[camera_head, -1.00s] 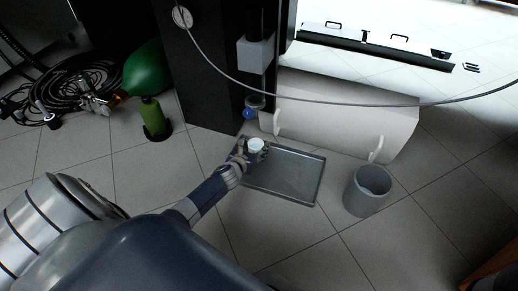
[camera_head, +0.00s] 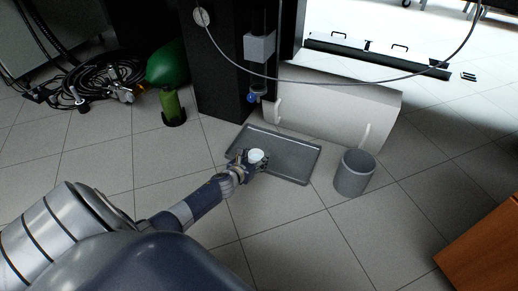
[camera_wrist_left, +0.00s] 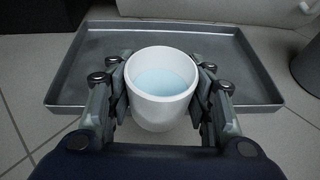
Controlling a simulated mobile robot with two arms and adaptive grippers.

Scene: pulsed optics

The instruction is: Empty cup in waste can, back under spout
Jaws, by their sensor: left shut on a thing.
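A white cup (camera_wrist_left: 160,92) with pale blue liquid in it is between the fingers of my left gripper (camera_head: 250,160). The left gripper is shut on the cup, which looks upright; it also shows in the head view (camera_head: 256,156). The cup is over the near left part of a grey metal tray (camera_head: 290,158) on the floor. The grey waste can (camera_head: 354,174) stands to the right of the tray, apart from the cup. A spout with a blue knob (camera_head: 252,97) hangs on the dark column behind the tray. My right gripper does not show.
A white curved panel (camera_head: 335,110) lies behind the tray and can. A thin cable (camera_head: 330,80) hangs across the back. Green cylinders (camera_head: 171,105) and coiled black hoses (camera_head: 95,75) are at the left. An orange-brown box (camera_head: 485,250) is at lower right. The front floor is clear.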

